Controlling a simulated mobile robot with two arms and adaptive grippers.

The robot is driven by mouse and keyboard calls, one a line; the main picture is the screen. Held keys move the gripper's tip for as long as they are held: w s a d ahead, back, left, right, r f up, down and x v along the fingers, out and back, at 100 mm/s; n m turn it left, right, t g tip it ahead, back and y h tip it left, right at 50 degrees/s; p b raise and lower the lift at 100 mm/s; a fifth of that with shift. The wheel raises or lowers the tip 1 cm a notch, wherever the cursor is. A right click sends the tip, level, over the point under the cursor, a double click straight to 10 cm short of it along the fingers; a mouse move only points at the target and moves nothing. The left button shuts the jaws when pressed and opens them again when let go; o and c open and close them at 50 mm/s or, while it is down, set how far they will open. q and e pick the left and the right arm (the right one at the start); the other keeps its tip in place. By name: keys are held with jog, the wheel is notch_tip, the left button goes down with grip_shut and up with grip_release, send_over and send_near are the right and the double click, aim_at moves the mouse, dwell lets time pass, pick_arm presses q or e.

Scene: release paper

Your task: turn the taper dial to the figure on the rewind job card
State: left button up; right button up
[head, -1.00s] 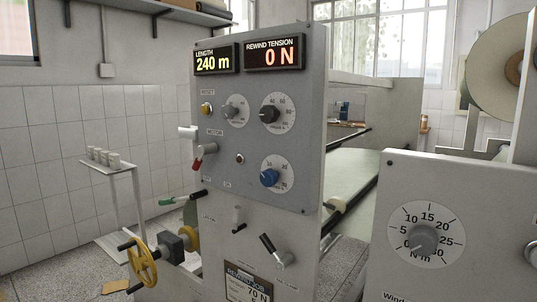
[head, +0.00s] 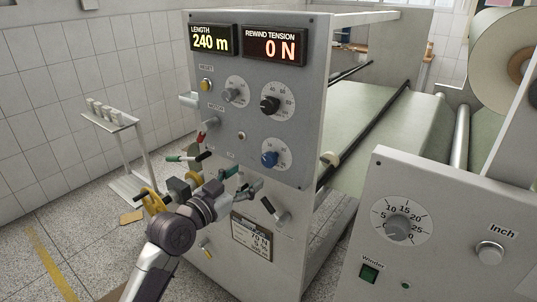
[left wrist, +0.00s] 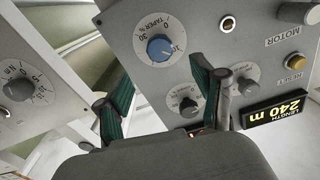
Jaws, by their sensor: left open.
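The taper dial (head: 269,159) is a blue knob on a white scale, low on the grey control panel (head: 218,112). It also shows upside down in the left wrist view (left wrist: 160,47), with "TAPER %" on its scale. My left gripper (head: 243,178) is open and empty, below and left of the dial in the head view. In the left wrist view its teal fingers (left wrist: 161,76) stand apart, with the dial beyond their tips and no contact visible. The rewind job card (head: 252,238) is low on the panel front; "70 N" reads, the smaller lines are too small. My right gripper is out of view.
Two more dials (head: 270,105) (head: 232,95) sit above the taper dial. A red-handled lever (head: 207,130), a green-handled lever (head: 182,158) and a lower black lever (head: 275,211) stick out nearby. A second cabinet (head: 440,190) stands at the right.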

aim_at(266, 161)
pick_arm(q)
jog(key=p+x, duration=0.1)
jog(key=x, duration=0.9)
jog(key=shift+w+p, duration=0.1)
jog(key=shift+p, duration=0.25)
jog(key=c, duration=1.1)
jog(key=shift+c, duration=0.2)
jog(key=shift+n, duration=0.4)
jog(key=n, duration=0.8)
jog(key=shift+n, duration=0.3)
